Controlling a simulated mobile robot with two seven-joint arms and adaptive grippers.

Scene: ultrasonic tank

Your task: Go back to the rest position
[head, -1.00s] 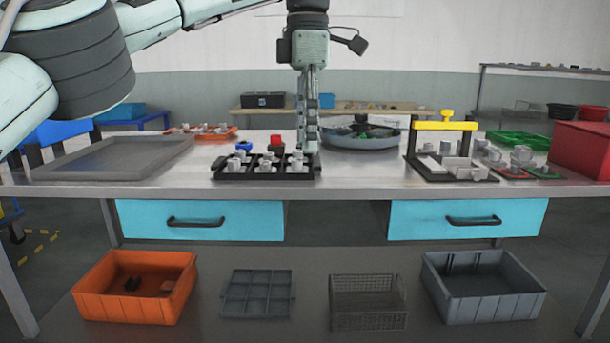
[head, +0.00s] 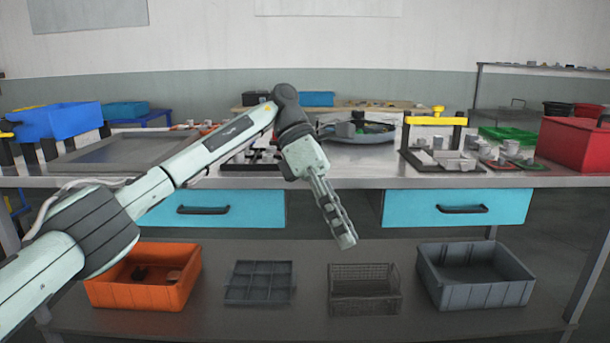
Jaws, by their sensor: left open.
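My left arm comes in from the left. Its gripper (head: 345,240) points down and to the right in front of the table's front edge, above the lower shelf, with nothing seen in it. The fingers are seen side-on, so the gap between them hardly shows. My right gripper is not in view. The black rack (head: 250,162) with small grey parts stands on the table (head: 370,176), partly hidden behind my left arm. The round grey basin (head: 372,134) stands behind my left gripper's wrist.
A yellow-handled black stand (head: 436,121) with grey parts and a red box (head: 572,146) are at the right. A grey tray (head: 85,162) lies at the left. The lower shelf holds an orange bin (head: 140,292), a divided tray (head: 258,284), a wire basket (head: 364,300) and a grey bin (head: 474,290).

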